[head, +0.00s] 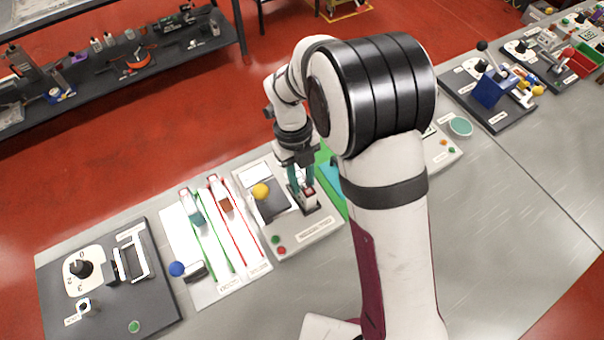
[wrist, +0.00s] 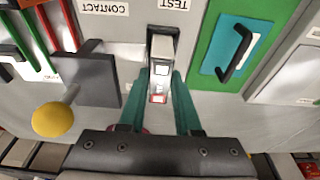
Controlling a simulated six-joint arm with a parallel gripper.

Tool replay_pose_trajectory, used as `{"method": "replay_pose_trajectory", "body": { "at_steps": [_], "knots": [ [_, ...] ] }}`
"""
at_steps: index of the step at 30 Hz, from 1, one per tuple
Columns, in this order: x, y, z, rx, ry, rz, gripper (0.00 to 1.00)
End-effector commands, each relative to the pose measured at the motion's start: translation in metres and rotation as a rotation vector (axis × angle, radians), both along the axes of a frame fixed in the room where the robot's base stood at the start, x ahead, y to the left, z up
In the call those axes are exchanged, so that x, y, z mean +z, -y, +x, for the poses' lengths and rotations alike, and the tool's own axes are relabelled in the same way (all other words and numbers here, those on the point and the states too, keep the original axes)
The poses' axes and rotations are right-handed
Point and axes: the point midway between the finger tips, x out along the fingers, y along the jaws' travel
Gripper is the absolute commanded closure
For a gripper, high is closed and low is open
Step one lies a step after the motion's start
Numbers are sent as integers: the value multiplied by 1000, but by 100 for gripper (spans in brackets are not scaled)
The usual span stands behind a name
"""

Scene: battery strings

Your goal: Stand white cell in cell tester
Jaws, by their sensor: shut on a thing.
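My gripper (wrist: 162,80) has teal fingers shut on the white cell (wrist: 163,48), a pale block with a red mark at its near end. In the head view my gripper (head: 301,188) is low over the cell tester (head: 305,240), a light grey panel. The cell is at the dark-framed socket (head: 311,208) of the tester, beside the TEST label. I cannot tell whether its bottom is seated there. It looks about upright. The tester has a lever with a yellow knob (wrist: 52,120) by a dark plate (wrist: 90,78) and the CONTACT label.
A dark panel (head: 150,300) with a dial stands further left. A green and teal tray with a black handle (wrist: 236,52) is close on the other side. Bare bench shows in front.

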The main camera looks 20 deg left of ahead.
Motion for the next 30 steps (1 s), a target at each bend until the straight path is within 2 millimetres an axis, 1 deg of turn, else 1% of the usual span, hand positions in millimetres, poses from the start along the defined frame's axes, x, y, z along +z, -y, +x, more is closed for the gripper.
{"method": "replay_pose_trajectory", "body": {
  "at_steps": [11, 20, 21, 23, 24, 26, 30],
  "knots": [
    [0, 0, 0, 0, 0, 0, 100],
    [-4, 0, 0, 0, 0, 0, 100],
    [-4, 0, 0, 0, 0, 0, 61],
    [-4, 0, 0, 0, 0, 0, 50],
    [-4, 0, 0, 0, 0, 0, 43],
    [-4, 0, 0, 0, 0, 0, 33],
    [-4, 0, 0, 0, 0, 0, 33]
  ]
}}
